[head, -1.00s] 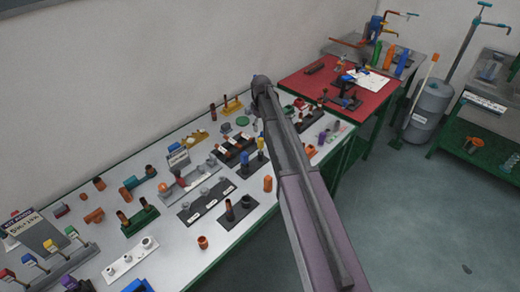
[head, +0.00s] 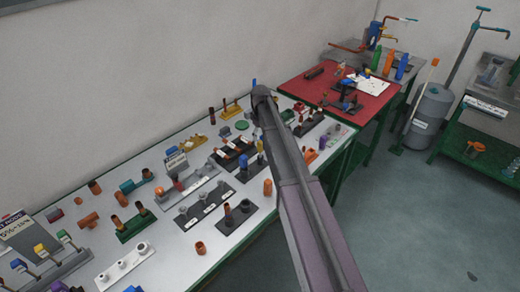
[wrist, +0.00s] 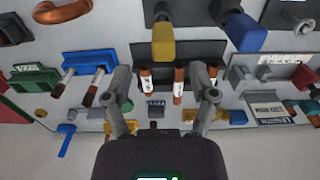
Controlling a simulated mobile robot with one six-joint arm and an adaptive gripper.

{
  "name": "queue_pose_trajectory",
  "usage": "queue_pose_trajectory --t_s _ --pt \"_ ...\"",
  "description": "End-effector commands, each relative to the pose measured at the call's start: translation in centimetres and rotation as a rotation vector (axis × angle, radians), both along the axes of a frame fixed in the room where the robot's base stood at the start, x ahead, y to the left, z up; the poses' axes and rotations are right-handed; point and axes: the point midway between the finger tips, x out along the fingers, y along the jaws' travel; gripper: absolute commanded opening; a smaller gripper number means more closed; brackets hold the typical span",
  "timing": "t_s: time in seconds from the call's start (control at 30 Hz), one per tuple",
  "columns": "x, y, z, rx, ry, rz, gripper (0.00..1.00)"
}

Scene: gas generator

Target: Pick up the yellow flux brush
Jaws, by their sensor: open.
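A yellow-ended piece (wrist: 163,40) with a grey stem stands at a dark holder near the top of the wrist view. Another yellow-ended piece (head: 40,249) sits in a rack at the lower left of the head view. I cannot tell surely which is the flux brush. My gripper (wrist: 162,82) is open, its two fingers apart, above the bench and short of the yellow piece in the wrist view. Two brown rods with white labels (wrist: 146,80) (wrist: 178,85) show between the fingers, with no visible contact. In the head view my arm hides the gripper.
A blue-ended piece (wrist: 245,32) stands right of the yellow one. A blue rack (wrist: 88,60) with dark-tipped rods is left of the fingers. The bench (head: 180,262) is crowded with small parts; a red-topped table (head: 300,92) stands beyond. The floor at right is open.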

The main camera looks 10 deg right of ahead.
Motion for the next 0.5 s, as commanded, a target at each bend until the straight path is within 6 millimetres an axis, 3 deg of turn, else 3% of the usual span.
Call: queue_pose_trajectory --t_s 0.5 --pt "-0.5 0.2 -3.4 0.0 0.0 0.001 0.74"
